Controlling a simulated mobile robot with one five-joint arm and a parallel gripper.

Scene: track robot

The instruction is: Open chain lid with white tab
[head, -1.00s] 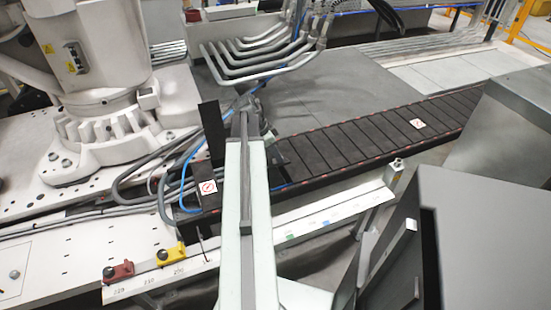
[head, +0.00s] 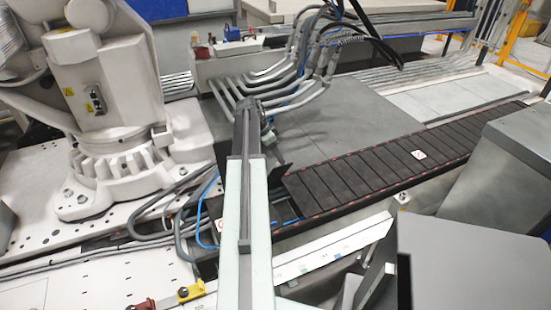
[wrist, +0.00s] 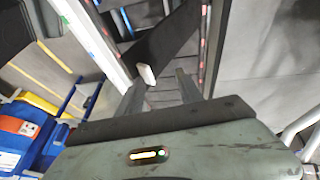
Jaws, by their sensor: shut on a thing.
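A dark chain lid panel (wrist: 165,45) slants across the upper middle of the wrist view, raised from the chain. Its white tab (wrist: 147,74) shows at its lower end, between the fingertips of my gripper (wrist: 160,84). My gripper is shut on the tab, though the exact contact is hard to make out. In the head view, the black chain (head: 385,160) runs from the centre to the upper right, mostly with its segments closed. A raised dark flap (head: 276,177) shows just right of my arm. My gripper's fingertips are hidden there behind the arm.
A large white robot (head: 105,110) stands at the left, with cables around its base. Bent grey conduits (head: 275,80) lie beyond my arm. A grey box (head: 455,265) fills the lower right. In the wrist view, blue and orange items (wrist: 25,130) sit at the left.

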